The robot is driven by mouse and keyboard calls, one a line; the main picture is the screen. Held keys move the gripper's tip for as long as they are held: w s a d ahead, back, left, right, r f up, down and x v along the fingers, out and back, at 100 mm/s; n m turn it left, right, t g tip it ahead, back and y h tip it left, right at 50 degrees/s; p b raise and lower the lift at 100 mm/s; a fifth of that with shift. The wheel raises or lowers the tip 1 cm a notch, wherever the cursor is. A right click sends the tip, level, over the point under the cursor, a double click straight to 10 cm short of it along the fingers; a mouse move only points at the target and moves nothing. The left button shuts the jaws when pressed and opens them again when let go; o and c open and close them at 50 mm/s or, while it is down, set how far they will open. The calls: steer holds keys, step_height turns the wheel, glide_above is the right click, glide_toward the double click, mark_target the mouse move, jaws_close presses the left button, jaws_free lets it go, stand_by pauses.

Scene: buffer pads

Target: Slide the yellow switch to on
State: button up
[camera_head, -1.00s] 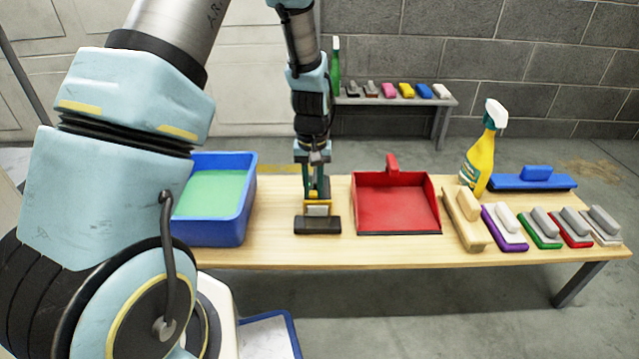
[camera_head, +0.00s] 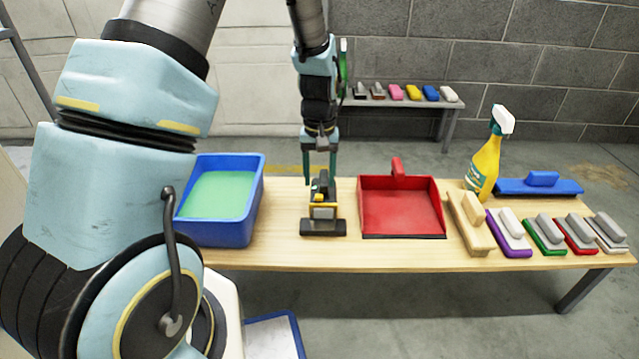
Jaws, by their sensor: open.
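A small device with a black base, a grey block and a yellow frame (camera_head: 323,206) stands on the wooden table, between the blue tub and the red dustpan. A small yellow piece, likely the yellow switch (camera_head: 317,186), shows at its top; whether it is at on or off is too small to tell. My gripper (camera_head: 320,181) is open and points down at the device's rear, its two dark green fingers apart. The fingertips are close to the device's top; I cannot tell whether they touch it.
On the table are a blue tub (camera_head: 258,195) of green liquid at left, a red dustpan (camera_head: 400,208), a yellow spray bottle (camera_head: 484,165), a blue pad (camera_head: 540,187) and several brushes (camera_head: 510,235) at right. A back shelf (camera_head: 410,104) holds coloured pads.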

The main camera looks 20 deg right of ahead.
mark_target(319, 196)
step_height(319, 196, up, 6)
steer(key=p, duration=0.1)
steer(key=shift+r+p, duration=0.25)
steer(key=shift+p, duration=0.05)
steer(key=s+a+r+n+t, duration=0.1)
steer(key=s+a+r, duration=0.2)
steer(key=a, duration=0.5)
steer(key=s+a+r+n, duration=0.1)
steer(key=s+a+r, duration=0.15)
steer(key=a, duration=0.65)
steer(key=s+a+r+n+t, duration=0.1)
steer(key=s+a+r, duration=0.15)
steer(key=a, duration=0.55)
step_height(319, 196, up, 34)
steer(key=p, duration=3.4)
steer(key=shift+w+r+m+p, duration=0.15)
steer(key=shift+w+m+p, duration=0.15)
